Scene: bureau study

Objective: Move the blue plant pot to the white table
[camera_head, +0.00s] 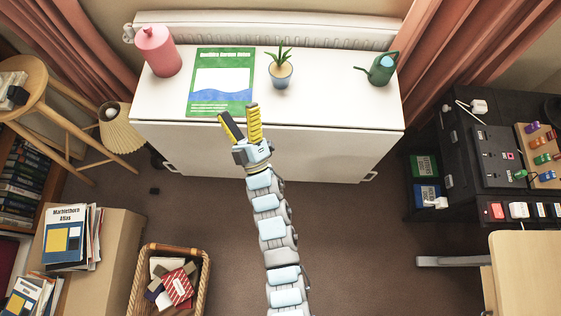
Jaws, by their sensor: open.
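My gripper (237,113) is open and empty, with yellow and black fingers. It is over the cabinet's front edge in the picture, to the lower left of the pot and apart from it. I cannot tell its exact height.
On the cabinet, a green sheet (222,108) lies left of the pot, a pink canister (158,52) stands farther left, and a green watering can (381,69) stands right. A radiator (270,32) runs behind. A black unit (470,150) stands right, a basket (168,285) lower left.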

